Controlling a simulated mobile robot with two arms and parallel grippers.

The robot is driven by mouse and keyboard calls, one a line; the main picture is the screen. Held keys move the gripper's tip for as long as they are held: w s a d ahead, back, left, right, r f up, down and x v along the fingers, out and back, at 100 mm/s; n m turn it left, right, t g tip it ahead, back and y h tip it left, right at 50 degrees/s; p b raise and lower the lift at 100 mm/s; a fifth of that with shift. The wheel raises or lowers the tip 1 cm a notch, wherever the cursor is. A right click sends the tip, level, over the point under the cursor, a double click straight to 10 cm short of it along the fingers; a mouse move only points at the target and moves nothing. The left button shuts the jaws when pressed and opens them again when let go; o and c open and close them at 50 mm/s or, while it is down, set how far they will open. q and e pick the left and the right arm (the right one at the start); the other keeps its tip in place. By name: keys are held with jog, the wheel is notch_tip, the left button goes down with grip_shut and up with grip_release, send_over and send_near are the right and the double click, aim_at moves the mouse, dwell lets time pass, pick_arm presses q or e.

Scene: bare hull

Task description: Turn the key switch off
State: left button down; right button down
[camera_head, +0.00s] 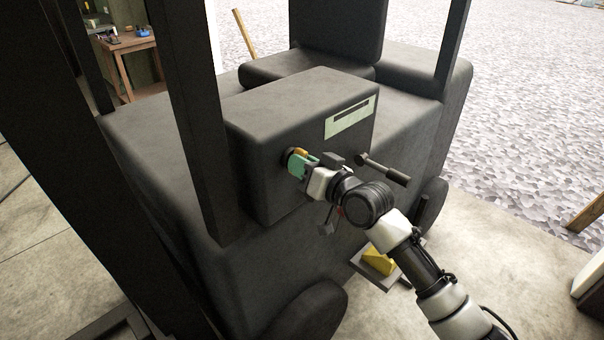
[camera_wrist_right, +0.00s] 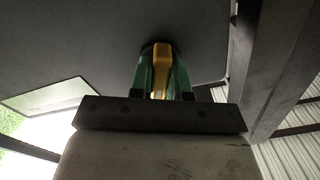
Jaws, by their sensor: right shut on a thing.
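The key switch (camera_head: 298,152) sits on the side face of a dark grey console block on a vehicle. Its key part is yellow, set in a dark round base. My right gripper (camera_head: 299,164), with green fingers, is shut on the yellow key. In the right wrist view the yellow key (camera_wrist_right: 160,66) stands between the two green fingers, against the dark panel. The fingers hide part of the key and most of its base, so its exact turn angle is hard to tell. My left gripper is not in view.
A lever with a dark handle (camera_head: 384,170) sticks out right of the key switch. A pale label plate (camera_head: 350,117) is above it. Dark upright posts (camera_head: 190,90) stand left of the console. A yellow pedal-like block (camera_head: 380,262) is low, below my right arm.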

jog(key=shift+f+n+b, duration=0.15)
jog(key=shift+n+b, duration=0.95)
jog(key=shift+n, duration=1.2)
jog(key=c, duration=1.1)
grip_release()
jog(key=b+v, duration=0.2)
jog(key=v, duration=0.9)
jog(key=shift+b, duration=0.4)
